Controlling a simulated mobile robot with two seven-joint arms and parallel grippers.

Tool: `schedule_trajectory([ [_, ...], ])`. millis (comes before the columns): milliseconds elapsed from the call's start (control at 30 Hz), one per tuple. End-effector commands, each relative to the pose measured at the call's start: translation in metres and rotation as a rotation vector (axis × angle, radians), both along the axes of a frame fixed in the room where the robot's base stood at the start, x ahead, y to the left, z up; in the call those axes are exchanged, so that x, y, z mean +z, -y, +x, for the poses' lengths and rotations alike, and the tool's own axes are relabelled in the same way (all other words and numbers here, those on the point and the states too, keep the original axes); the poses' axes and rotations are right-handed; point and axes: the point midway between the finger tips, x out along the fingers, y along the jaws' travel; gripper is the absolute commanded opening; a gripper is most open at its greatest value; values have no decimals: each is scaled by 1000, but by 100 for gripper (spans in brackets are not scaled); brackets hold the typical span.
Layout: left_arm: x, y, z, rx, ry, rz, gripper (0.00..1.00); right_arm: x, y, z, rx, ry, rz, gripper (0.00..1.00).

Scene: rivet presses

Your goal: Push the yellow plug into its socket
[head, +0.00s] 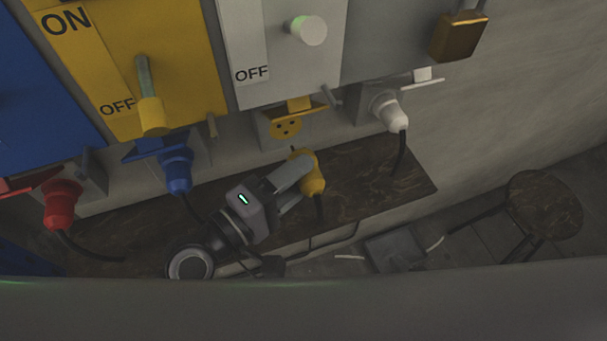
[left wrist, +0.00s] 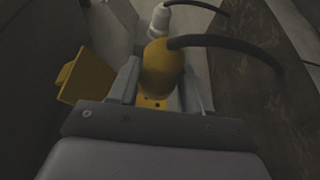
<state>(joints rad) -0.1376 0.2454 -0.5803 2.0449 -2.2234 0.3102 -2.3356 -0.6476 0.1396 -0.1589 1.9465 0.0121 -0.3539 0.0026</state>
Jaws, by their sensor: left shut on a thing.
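The yellow plug (head: 313,181) is held in my left gripper (head: 301,179), which is shut on it above the dark shelf. Its black cable hangs down below it. The yellow socket (head: 286,127), with dark holes and a raised yellow flap (head: 299,104), is on the wall unit just above and left of the plug. The plug is apart from the socket. In the left wrist view the yellow plug (left wrist: 161,72) sits between the two fingers, its pin face toward the palm side, and the yellow flap (left wrist: 84,77) is to its left. My right gripper is not in view.
A white plug (head: 388,112) sits in a socket to the right; blue (head: 178,170) and red (head: 60,204) plugs sit in sockets to the left. Switch boxes with handles hang above. The dark shelf (head: 375,175) has free room right of the gripper. A stool (head: 543,203) stands right.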

Motion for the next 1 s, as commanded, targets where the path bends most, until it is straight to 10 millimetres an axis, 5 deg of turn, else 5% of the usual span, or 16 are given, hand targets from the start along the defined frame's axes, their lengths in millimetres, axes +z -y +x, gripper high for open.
schedule_trajectory([
  [367,0,-1,5,-2,1,0,22,-3,0,-1,-1,-2,1,0],
  [1000,0,-17,53,-2,1,0,22,-21,0,-1,0,0,2,0],
])
